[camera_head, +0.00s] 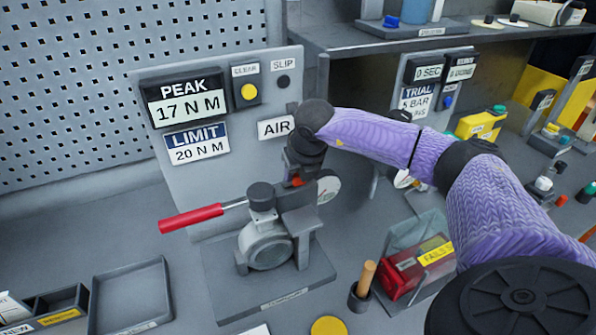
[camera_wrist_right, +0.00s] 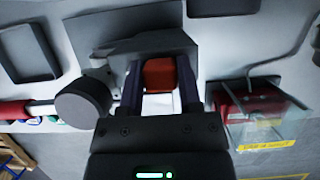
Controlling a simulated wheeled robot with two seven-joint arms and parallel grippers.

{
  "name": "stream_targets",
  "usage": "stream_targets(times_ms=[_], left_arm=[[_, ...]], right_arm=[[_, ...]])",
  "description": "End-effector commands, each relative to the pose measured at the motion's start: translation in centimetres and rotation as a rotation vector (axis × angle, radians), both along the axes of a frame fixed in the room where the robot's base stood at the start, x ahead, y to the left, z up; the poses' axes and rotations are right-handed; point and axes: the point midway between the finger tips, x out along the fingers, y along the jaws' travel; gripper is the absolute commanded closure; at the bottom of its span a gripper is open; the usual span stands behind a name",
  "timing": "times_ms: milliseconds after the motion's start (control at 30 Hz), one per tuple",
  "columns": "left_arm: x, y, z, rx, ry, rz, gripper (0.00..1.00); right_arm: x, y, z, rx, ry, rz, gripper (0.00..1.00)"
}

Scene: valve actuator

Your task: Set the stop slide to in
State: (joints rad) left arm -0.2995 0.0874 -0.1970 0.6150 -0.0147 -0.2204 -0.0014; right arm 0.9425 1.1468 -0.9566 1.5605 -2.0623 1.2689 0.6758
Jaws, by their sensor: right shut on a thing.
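The valve actuator (camera_head: 268,246) stands on a grey base plate (camera_head: 225,287) in the middle of the head view. A small orange-red block (camera_head: 297,181), which looks like the stop slide, sits on the right part of the rig. My right gripper (camera_head: 299,172) comes down on this block from above and hides much of it. In the right wrist view the block (camera_wrist_right: 159,75) is between both fingers (camera_wrist_right: 160,92), and they are shut on it. I cannot tell the slide's set position. My left gripper is out of view.
A panel behind has a PEAK display (camera_head: 187,105) reading 17 N M and a LIMIT plate (camera_head: 196,144) reading 20 N M. A red box (camera_head: 415,268) and a wooden-handled tool (camera_head: 363,282) stand at right. An empty grey tray (camera_head: 131,297) lies front left.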

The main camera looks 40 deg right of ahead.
Motion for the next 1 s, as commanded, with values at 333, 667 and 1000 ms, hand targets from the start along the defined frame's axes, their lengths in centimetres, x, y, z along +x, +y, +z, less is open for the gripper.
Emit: stream_targets(times_ms=[333,667,1000], left_arm=[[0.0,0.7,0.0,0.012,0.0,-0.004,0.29],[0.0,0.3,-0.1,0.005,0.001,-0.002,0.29],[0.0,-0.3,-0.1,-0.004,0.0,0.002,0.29]], right_arm=[[0.3,0.7,0.1,0.001,-0.004,0.002,1.0],[0.7,1.9,0.1,0.0,-0.003,-0.001,1.0],[0.6,1.9,0.0,0.0,-0.001,0.0,0.21]])
